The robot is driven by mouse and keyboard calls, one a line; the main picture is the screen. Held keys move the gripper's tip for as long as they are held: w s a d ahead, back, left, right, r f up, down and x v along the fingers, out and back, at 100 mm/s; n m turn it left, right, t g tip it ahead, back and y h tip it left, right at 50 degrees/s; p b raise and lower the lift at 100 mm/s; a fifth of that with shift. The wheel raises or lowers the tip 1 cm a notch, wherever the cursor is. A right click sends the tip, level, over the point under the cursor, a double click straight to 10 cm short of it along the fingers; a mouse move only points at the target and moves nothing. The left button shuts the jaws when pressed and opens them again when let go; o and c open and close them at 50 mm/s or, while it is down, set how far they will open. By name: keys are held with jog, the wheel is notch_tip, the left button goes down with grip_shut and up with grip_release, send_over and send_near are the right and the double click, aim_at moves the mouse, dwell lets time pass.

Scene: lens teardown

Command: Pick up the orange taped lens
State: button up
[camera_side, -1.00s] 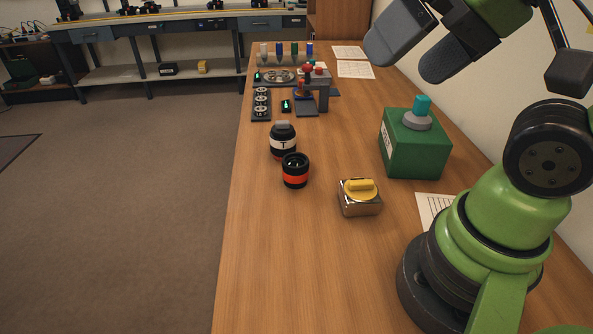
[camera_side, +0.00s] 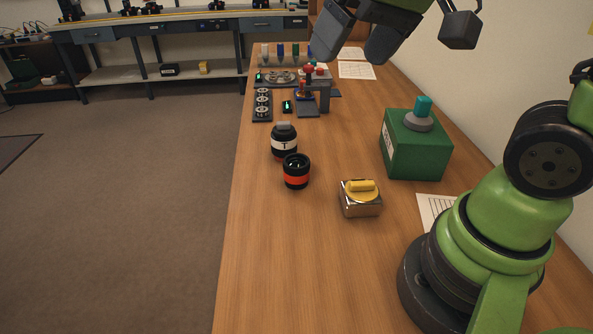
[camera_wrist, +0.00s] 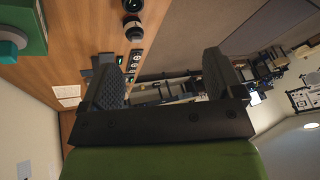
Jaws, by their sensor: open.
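The orange taped lens (camera_side: 296,172) is a short black cylinder with an orange band, standing upright on the wooden table in the side view. A second black lens (camera_side: 284,140) with a white band marked T stands just behind it. In the wrist view one black lens (camera_wrist: 133,28) shows near the top, and another (camera_wrist: 132,5) is cut by the top edge; their bands are unclear. My gripper (camera_side: 358,45) is open and empty, high above the table, up and to the right of the lenses. Its two textured fingers show apart in the wrist view (camera_wrist: 168,85).
A metal box with a yellow top (camera_side: 360,198) stands right of the orange taped lens. A green box with a teal knob (camera_side: 416,146) is further right. A small press (camera_side: 318,92) and a tray of round parts (camera_side: 262,105) stand behind. The table's left edge is close to the lenses.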

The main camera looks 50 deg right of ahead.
jog(key=w+d+f+n+g, duration=0.1)
jog(key=w+d+f+g, duration=0.2)
jog(key=w+f, duration=0.65)
jog(key=n+g+h, duration=0.1)
jog(key=g, duration=0.1)
send_over(296, 161)
notch_tip(296, 161, down, 8)
jog(key=shift+s+a+r, duration=0.1)
jog(key=shift+s+a, duration=0.05)
jog(key=f, duration=0.7)
jog(key=shift+w+d+f, duration=0.15)
jog(key=shift+w+d, duration=0.05)
jog(key=shift+d, duration=0.05)
notch_tip(296, 161, down, 6)
jog(key=shift+r, duration=0.15)
jog(key=shift+c, duration=0.5)
jog(key=c, duration=1)
